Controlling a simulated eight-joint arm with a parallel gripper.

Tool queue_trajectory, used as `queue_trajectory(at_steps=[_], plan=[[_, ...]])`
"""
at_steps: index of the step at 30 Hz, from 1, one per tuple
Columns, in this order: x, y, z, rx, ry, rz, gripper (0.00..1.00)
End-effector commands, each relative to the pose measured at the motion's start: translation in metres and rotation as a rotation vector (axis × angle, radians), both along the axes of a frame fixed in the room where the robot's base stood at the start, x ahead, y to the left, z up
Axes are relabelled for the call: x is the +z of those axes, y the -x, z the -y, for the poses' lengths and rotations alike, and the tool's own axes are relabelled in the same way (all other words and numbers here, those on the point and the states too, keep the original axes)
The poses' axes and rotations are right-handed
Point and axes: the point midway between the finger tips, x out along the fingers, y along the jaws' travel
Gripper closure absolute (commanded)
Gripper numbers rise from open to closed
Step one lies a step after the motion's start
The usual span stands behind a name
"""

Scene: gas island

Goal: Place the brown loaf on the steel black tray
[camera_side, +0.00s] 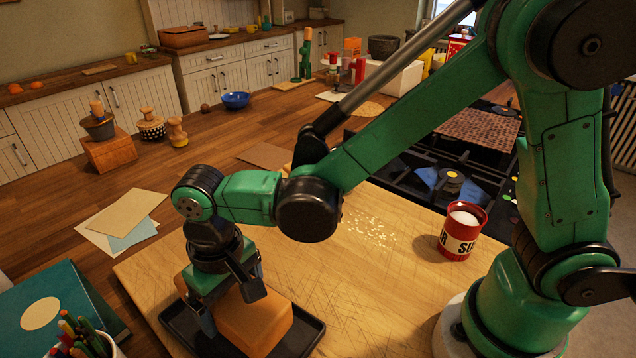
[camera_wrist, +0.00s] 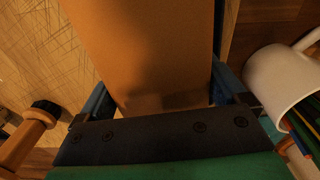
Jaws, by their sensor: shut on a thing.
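The brown loaf (camera_side: 246,318) is a block-shaped, orange-brown piece at the lower left of the side view. My gripper (camera_side: 228,308) is shut on it from above, one finger on each side. The loaf is at the black tray (camera_side: 308,333), over its middle and inside its rim; I cannot tell whether its underside touches the tray. In the wrist view the loaf (camera_wrist: 150,50) fills the middle between the two blue fingers (camera_wrist: 160,105). The tray's floor is mostly hidden by the loaf and gripper.
A red sugar tin (camera_side: 462,232) stands at the right of the wooden board (camera_side: 370,290). A white mug of pencils (camera_side: 92,345) and a teal book (camera_side: 55,305) lie left of the tray. A black gas hob (camera_side: 440,185) is behind. The board's middle is clear.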

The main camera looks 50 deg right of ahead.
Motion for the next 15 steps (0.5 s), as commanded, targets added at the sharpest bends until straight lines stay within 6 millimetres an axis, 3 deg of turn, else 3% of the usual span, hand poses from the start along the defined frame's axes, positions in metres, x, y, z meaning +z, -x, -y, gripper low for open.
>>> queue_trajectory(at_steps=[7, 15], plan=[[-0.03, 0.0, 0.0, 0.0, 0.0, 0.0, 0.92], [-0.033, 0.0, 0.0, 0.0, 0.0, 0.0, 0.92]])
